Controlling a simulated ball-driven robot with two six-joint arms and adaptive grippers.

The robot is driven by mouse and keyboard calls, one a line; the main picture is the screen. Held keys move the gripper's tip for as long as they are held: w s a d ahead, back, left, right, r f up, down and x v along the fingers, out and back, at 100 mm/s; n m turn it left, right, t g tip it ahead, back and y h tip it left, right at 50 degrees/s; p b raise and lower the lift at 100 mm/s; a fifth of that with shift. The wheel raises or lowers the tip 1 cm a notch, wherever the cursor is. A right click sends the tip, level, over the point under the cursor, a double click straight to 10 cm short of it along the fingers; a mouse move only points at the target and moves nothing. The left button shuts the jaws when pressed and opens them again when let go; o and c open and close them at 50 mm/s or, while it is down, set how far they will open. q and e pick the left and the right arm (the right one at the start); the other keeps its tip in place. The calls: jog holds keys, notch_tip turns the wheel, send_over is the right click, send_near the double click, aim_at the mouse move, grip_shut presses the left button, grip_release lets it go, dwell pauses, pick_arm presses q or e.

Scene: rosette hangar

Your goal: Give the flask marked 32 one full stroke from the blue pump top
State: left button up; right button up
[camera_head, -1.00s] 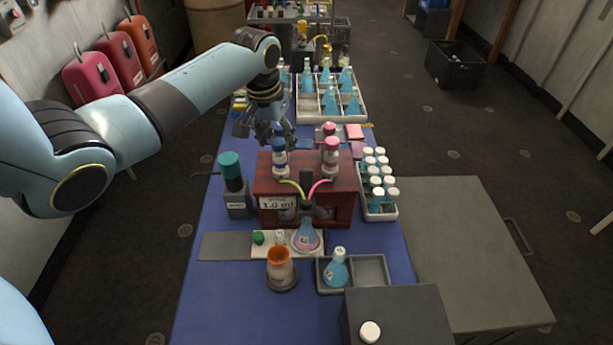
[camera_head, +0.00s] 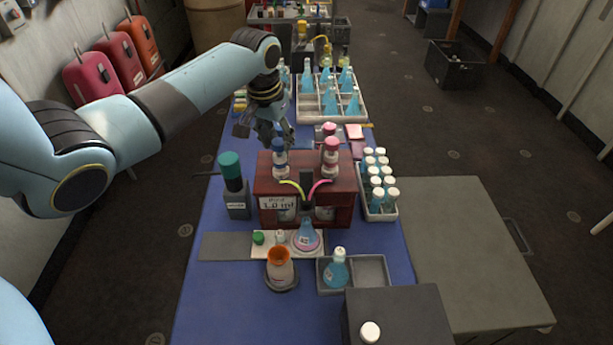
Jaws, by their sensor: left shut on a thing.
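The red pump stand (camera_head: 262,185) carries a blue pump top (camera_head: 279,144) on the left and a pink pump top (camera_head: 331,143) on the right. A yellow tube and a pink tube lead to a central spout. A flask with blue liquid (camera_head: 306,236) stands below the spout on a round pinkish base. Another blue flask (camera_head: 336,271) stands in a grey two-compartment tray (camera_head: 370,270). The flask marks are too small to read. My left gripper (camera_head: 275,134) is shut at the blue pump top, seen from behind the stand. My right gripper is not in view.
An orange-topped vessel (camera_head: 280,267) stands in front of the stand. A green-capped bottle (camera_head: 231,172) is at its left, a rack of white-capped bottles (camera_head: 379,183) at its right. A white crate of blue flasks (camera_head: 335,112) stands behind. The blue table's front left is clear.

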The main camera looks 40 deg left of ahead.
pick_arm(q)
jog(key=shift+r+p, duration=0.45)
jog(key=shift+r, duration=0.55)
jog(key=shift+f+b, duration=0.5)
jog(key=shift+f, duration=0.55)
jog(key=o, duration=0.8)
jog(key=shift+o, duration=0.2)
jog(key=shift+r, duration=0.1)
notch_tip(320, 180, up, 2)
jog(key=shift+r+p, duration=0.1)
jog(key=shift+p, duration=0.5)
jog(key=shift+r, duration=2.35)
